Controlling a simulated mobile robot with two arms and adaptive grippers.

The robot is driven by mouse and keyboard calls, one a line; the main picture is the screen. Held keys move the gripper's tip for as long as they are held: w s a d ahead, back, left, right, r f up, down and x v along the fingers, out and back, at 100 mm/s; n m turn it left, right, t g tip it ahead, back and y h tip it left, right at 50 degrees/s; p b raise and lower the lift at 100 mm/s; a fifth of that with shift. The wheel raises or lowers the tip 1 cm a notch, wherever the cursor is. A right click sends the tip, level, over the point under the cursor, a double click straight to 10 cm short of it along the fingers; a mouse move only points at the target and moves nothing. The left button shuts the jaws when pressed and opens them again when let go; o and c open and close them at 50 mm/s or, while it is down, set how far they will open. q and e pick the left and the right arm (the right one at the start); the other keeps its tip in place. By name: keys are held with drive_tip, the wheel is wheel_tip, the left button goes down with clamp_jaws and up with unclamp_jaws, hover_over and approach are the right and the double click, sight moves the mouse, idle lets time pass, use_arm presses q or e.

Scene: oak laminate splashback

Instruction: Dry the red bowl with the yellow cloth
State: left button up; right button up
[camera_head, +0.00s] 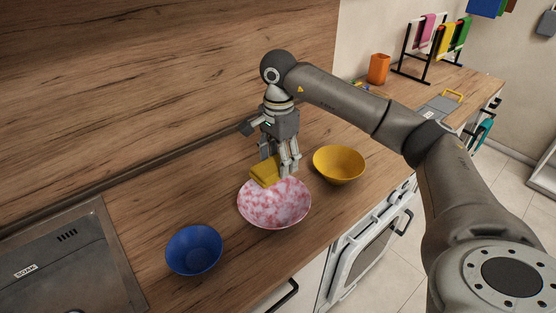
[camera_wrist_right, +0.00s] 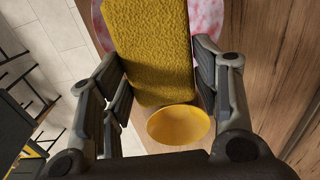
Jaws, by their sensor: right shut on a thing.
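The red bowl (camera_head: 274,208) is mottled red and white and stands upright on the wooden counter in the middle of the head view. Parts of it show behind the cloth in the right wrist view (camera_wrist_right: 210,14). The yellow cloth (camera_head: 264,173) is a thick folded pad at the bowl's far rim; I cannot tell whether it touches the bowl. My right gripper (camera_head: 281,170) points down and is shut on the cloth. In the right wrist view the cloth (camera_wrist_right: 150,50) sits between the fingers. My left gripper is in neither view.
A yellow bowl (camera_head: 339,163) stands close right of the red bowl, and a blue bowl (camera_head: 194,249) stands to the front left. A sink (camera_head: 60,265) is at the left. The splashback (camera_head: 160,90) rises behind. An orange cup (camera_head: 378,69) and a cloth rack (camera_head: 412,60) stand farther back.

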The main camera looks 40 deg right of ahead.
idle(0.5)
wheel_tip(320, 180, down, 3)
drive_tip(key=shift+a+f+p, duration=0.1)
drive_tip(key=shift+p, duration=1.15)
drive_tip(key=shift+f, duration=0.5)
drive_tip(key=shift+f+b, duration=0.9)
drive_tip(key=shift+f, duration=1.05)
drive_tip(key=shift+f, duration=0.2)
drive_tip(key=shift+f+b, duration=2.5)
drive_tip(key=shift+f, duration=0.3)
drive_tip(key=shift+w, duration=0.15)
